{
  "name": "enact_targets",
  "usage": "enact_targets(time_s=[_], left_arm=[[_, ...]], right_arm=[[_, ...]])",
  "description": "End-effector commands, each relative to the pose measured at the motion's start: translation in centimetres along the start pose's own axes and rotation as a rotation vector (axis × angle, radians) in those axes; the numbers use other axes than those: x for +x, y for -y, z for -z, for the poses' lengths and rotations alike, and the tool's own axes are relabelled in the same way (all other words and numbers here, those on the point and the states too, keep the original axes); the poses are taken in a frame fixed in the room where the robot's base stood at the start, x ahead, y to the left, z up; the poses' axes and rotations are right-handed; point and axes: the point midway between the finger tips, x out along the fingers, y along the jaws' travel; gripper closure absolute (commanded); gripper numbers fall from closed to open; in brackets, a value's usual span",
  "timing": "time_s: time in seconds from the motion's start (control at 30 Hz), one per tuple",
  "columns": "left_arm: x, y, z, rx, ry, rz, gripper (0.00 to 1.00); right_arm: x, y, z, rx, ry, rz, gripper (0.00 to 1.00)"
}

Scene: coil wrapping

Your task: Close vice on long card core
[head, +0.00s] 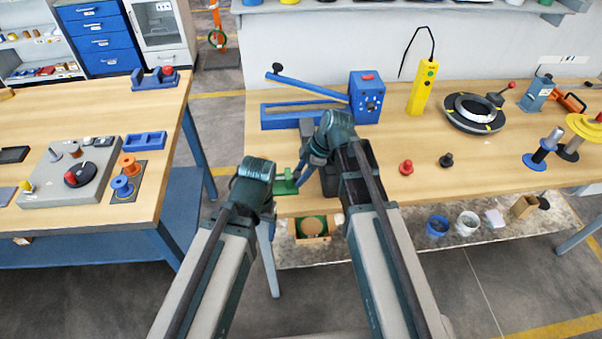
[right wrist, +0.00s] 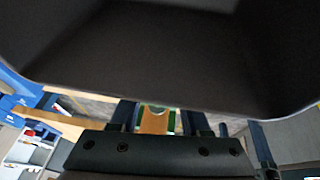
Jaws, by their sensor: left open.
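A small green vice (head: 284,184) stands at the front edge of the right-hand bench. My right gripper (head: 305,177) reaches down just right of it, and I cannot tell whether they touch. In the right wrist view, a tan piece between green strips (right wrist: 155,121) shows between my fingers; I cannot tell whether it is the card core. I cannot make out a long card core in the head view. My left gripper (head: 266,214) is open, in front of the bench edge and lower left of the vice. The tips of both grippers are partly hidden.
A blue winding machine (head: 366,97) with a long lever stands behind the vice. A red knob (head: 406,167) and a black knob (head: 446,160) stand right of my right arm. A box (head: 309,229) sits below the bench edge. The right bench's front middle is mostly clear.

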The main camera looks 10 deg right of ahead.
Motion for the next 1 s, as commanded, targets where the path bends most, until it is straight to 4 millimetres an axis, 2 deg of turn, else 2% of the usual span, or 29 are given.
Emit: enact_targets(time_s=[0.03, 0.17, 0.2, 0.37, 0.7, 1.0], left_arm=[[0.0, 0.0, 0.0, 0.000, 0.000, 0.000, 0.24], [0.0, 0.0, 0.0, 0.000, 0.000, 0.000, 0.24], [0.0, 0.0, 0.0, 0.000, 0.000, 0.000, 0.24], [-0.1, 0.0, 0.0, 0.000, 0.000, 0.000, 0.24], [0.4, 0.0, 0.0, 0.000, 0.000, 0.000, 0.24], [0.5, 0.0, 0.0, 0.000, 0.000, 0.000, 0.24]], right_arm=[[0.0, 0.0, 0.0, 0.000, 0.000, -0.001, 0.74], [0.0, 0.0, 0.0, 0.000, 0.000, -0.001, 0.97], [0.0, 0.0, 0.0, 0.000, 0.000, -0.001, 1.00], [0.0, -0.3, 0.0, 0.011, 0.000, 0.027, 1.00], [0.3, -0.9, -0.1, 0.123, 0.009, 0.298, 1.00], [0.1, -0.6, -0.1, 0.143, 0.013, 0.345, 1.00]])
